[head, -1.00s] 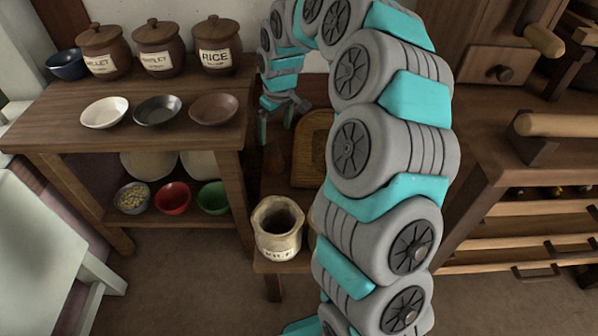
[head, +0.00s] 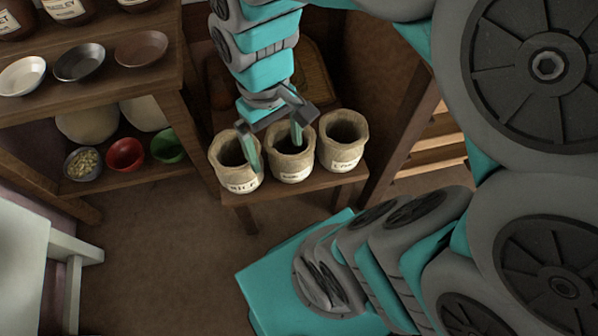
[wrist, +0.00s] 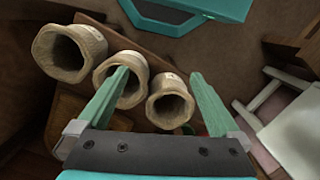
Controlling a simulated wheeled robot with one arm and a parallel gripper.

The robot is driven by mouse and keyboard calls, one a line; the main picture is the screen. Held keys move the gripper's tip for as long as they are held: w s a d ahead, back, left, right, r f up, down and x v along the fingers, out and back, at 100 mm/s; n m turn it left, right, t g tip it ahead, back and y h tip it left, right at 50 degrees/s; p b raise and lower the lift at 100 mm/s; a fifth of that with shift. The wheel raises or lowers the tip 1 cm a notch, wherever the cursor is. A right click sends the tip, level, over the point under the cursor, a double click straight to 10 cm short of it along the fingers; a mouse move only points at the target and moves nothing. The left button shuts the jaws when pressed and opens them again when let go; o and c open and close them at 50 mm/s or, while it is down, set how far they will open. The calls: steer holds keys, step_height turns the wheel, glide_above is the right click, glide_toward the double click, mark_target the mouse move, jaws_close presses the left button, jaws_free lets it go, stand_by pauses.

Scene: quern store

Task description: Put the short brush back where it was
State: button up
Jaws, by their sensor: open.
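I see no short brush in any view. My gripper (head: 276,158) is open and points down over the small wooden stand, with nothing between its fingers; it also shows in the wrist view (wrist: 160,75). In the head view, one finger overlaps the left sack (head: 243,186) and the other overlaps the middle sack (head: 290,170). The right sack (head: 341,158) is clear of the fingers. All three are open-topped, with dark insides and labels too blurred to read surely. I cannot tell whether the fingers touch the sacks.
The wooden stand (head: 310,187) holds the sacks. A shelf unit at the left carries a white bowl (head: 22,76), a black bowl (head: 79,62) and a brown bowl (head: 141,48); below are a red bowl (head: 125,154) and a green bowl (head: 168,146). A pale chair (head: 25,235) stands at left.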

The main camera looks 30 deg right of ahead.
steer(key=s+f+m, duration=0.1)
steer(key=s, duration=0.5)
steer(key=shift+s+d+m+g, duration=0.3)
steer(key=shift+s, duration=0.05)
steer(key=shift+r, duration=0.1)
steer(key=shift+r+p, duration=0.3)
steer(key=shift+p, duration=0.1)
